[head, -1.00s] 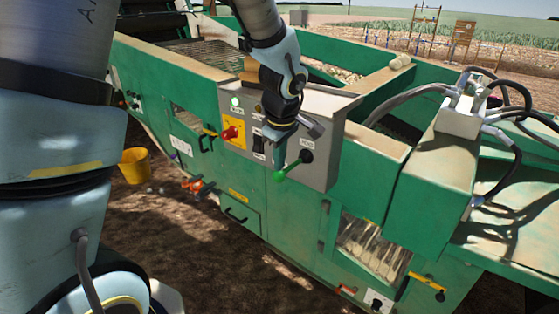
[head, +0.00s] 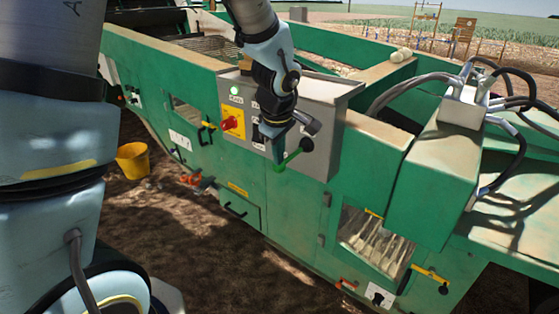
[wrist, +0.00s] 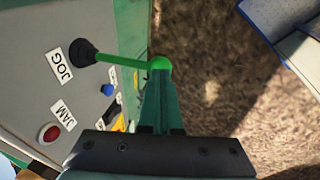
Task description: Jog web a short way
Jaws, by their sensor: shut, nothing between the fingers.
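The jog lever has a black boot and a green rod and knob (wrist: 159,63). It sits on the grey control box (head: 328,150), with the label JOG (wrist: 60,65) beside its boot in the wrist view. The lever slants down and left in the head view, where its knob (head: 278,169) is partly hidden by my gripper. My gripper (wrist: 157,78) is shut with nothing between its fingers. Its tips are at the knob and look in contact, though a small gap cannot be ruled out. A slatted web (head: 205,46) shows inside the green machine at the back.
A red switch on a yellow plate (head: 232,123) and a lit green lamp (head: 234,91) are left of my gripper. The wrist view shows a red button (wrist: 49,132) labelled JAM and a blue button (wrist: 108,90). A yellow bucket (head: 132,159) stands on open soil.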

